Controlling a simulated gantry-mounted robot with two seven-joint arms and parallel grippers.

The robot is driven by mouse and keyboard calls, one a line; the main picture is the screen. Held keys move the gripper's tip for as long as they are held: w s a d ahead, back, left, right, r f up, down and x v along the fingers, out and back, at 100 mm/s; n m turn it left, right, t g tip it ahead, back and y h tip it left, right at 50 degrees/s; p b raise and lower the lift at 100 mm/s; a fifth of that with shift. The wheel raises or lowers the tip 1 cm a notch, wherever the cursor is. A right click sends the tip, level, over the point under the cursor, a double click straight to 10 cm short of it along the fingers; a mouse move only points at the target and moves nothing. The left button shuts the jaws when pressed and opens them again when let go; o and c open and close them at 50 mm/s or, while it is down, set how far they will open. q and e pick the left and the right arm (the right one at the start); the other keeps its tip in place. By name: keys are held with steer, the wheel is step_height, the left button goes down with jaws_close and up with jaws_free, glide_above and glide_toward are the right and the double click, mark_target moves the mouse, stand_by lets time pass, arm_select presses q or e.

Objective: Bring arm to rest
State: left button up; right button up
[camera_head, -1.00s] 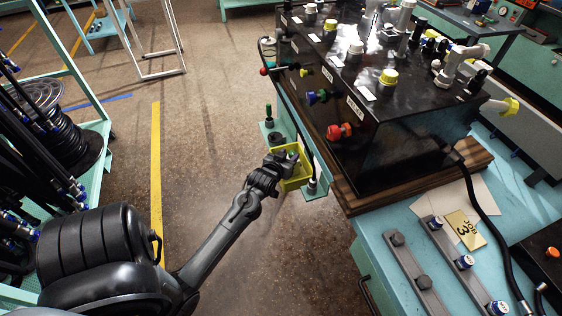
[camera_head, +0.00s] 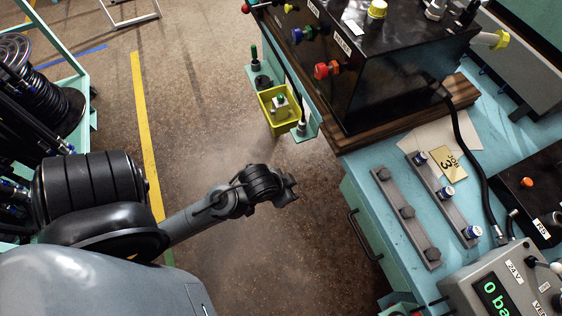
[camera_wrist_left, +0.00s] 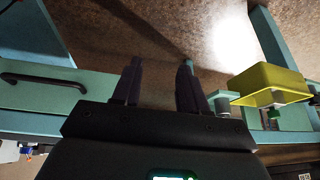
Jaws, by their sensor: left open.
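My left arm comes in from the left in the head view, and its gripper (camera_head: 288,187) is over the open floor, left of the teal workbench and apart from it. In the left wrist view the two dark fingers (camera_wrist_left: 159,85) stand apart with nothing between them. The gripper is open and empty. The bin also shows at the right of the left wrist view (camera_wrist_left: 270,82). My right gripper is in neither view.
The teal workbench (camera_head: 350,185) carries a black box with coloured caps (camera_head: 390,75), two metal strips (camera_head: 405,218), a "308" card (camera_head: 447,165) and a gauge unit (camera_head: 500,290). A hose rack (camera_head: 50,110) stands at left. Floor between is clear.

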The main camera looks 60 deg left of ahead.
arm_select(q)
steer(key=shift+m+g+h, duration=0.3)
steer(key=shift+m+g, duration=0.4)
steer(key=shift+g, duration=0.2)
steer(key=s+d, duration=0.3)
steer(key=s, duration=0.1)
steer(key=shift+s+d+r, duration=0.1)
steer(key=shift+s+d, duration=0.2)
steer(key=shift+d, duration=0.1)
steer(key=shift+r, duration=0.15)
step_height(320, 180, up, 34)
steer(key=p, duration=3.4)
steer(key=shift+r+p, duration=0.25)
steer(key=shift+p, duration=0.1)
